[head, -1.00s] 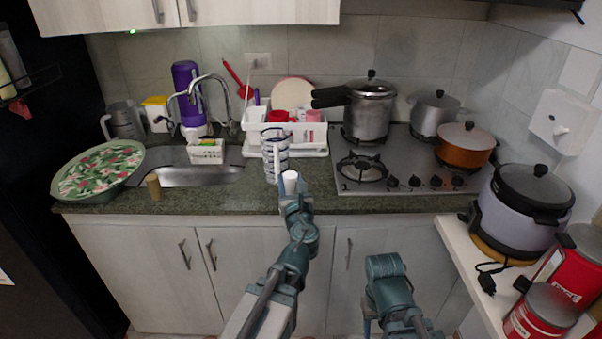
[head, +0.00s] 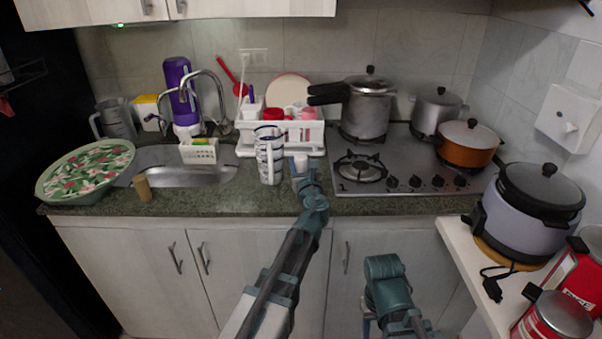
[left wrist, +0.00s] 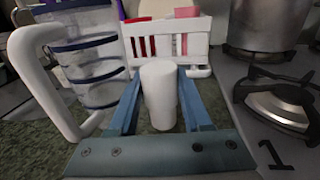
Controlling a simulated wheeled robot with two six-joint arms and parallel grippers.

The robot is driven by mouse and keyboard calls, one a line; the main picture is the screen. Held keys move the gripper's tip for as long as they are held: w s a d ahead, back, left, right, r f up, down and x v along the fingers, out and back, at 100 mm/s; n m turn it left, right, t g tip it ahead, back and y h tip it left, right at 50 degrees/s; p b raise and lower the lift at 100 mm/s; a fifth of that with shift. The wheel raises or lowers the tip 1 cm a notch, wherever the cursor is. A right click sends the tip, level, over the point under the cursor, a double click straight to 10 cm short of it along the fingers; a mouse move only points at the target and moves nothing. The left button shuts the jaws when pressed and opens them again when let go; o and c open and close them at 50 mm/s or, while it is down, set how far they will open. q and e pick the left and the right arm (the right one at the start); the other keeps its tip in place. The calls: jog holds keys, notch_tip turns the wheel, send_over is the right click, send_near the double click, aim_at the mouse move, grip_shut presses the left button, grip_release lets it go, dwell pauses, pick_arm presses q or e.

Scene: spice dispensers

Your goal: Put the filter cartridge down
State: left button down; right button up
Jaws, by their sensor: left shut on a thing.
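The filter cartridge is a small white cylinder (left wrist: 160,95), upright between the two blue fingers of my left gripper (left wrist: 158,100) in the left wrist view. In the head view the white cylinder (head: 300,165) shows at the tip of my left gripper (head: 305,175), by the counter's front part. The left gripper is shut on it. I cannot tell whether its base touches the counter (head: 240,203). My right arm (head: 388,285) is low in front of the cabinets, and its fingers are mostly hidden.
A clear jug with blue bands and a white handle (head: 269,155) stands just left of the cartridge. A white dish rack (head: 300,133) is behind. The stove (head: 350,187) lies to the right, and the sink (head: 190,178) to the left. Bare counter lies in front of the jug.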

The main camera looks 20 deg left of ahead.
pick_arm(q)
notch_tip(320, 180, down, 2)
jog(key=shift+s+f+b, duration=0.1)
jog(key=shift+f+b, duration=0.1)
jog(key=shift+b, duration=0.45)
jog(key=shift+r, duration=0.15)
pick_arm(e)
notch_tip(320, 180, down, 2)
jog(key=shift+f, duration=0.1)
pick_arm(q)
jog(key=c, duration=0.8)
grip_release()
jog(key=shift+f, duration=0.2)
jog(key=o, duration=0.4)
jog(key=shift+o, duration=0.2)
pick_arm(e)
jog(key=shift+f, duration=0.1)
pick_arm(q)
jog(key=shift+r, duration=0.1)
